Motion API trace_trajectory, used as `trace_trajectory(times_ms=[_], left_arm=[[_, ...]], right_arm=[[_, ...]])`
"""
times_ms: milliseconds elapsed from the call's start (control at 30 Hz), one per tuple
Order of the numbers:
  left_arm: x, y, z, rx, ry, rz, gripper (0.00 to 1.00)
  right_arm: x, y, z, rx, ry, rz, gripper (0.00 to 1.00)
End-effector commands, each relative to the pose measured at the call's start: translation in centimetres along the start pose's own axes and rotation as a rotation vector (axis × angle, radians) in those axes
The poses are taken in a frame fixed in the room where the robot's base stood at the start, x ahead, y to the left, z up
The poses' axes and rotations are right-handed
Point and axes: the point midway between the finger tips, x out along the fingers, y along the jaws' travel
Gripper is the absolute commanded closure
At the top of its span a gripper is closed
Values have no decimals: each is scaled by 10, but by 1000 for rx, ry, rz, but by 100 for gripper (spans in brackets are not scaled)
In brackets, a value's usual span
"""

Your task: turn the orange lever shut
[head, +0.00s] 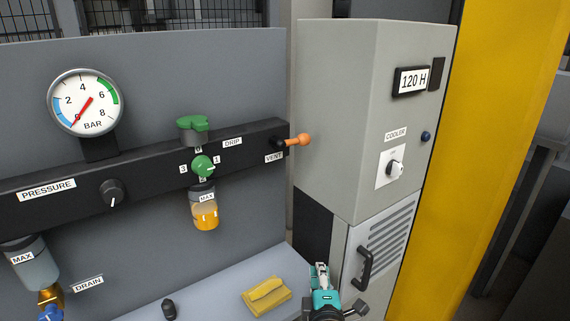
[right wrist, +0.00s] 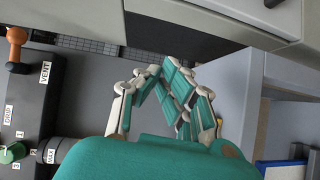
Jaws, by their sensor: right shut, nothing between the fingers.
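The orange lever (head: 298,140) sticks out to the right from the black bar's end, beside the VENT label (head: 274,157). It lies nearly level in the head view. It also shows at the top left of the right wrist view (right wrist: 16,40). My right gripper (head: 320,268) is below and slightly right of the lever, well apart from it, in front of the grey cabinet. In the right wrist view its fingers (right wrist: 160,72) are closed together with nothing between them. My left gripper is not in view.
A grey cabinet (head: 335,110) with a COOLER knob (head: 394,168) and a black handle (head: 364,268) stands to the right. A green drip knob (head: 203,165) and an oil bowl (head: 205,215) are left of the lever.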

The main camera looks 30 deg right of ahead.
Motion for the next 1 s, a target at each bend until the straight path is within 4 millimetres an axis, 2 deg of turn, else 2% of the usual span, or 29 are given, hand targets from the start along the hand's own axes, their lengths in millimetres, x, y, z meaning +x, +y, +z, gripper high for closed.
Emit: trace_trajectory(times_ms=[133, 300, 400, 533, 667, 767, 1000], left_arm=[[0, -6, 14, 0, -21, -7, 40], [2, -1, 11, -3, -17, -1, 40], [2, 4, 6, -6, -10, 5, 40], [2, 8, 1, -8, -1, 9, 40], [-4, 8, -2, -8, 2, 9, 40], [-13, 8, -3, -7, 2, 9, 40], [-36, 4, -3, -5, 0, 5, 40]], right_arm=[[10, 50, -10, -204, 24, 194, 100], [11, 106, -31, -497, 33, 427, 100], [8, 132, -44, -677, 23, 547, 100], [6, 150, -56, -829, 11, 636, 100], [11, 159, -61, -861, 6, 655, 100], [23, 169, -64, -860, 6, 654, 100], [64, 197, -77, -858, 5, 653, 100]])
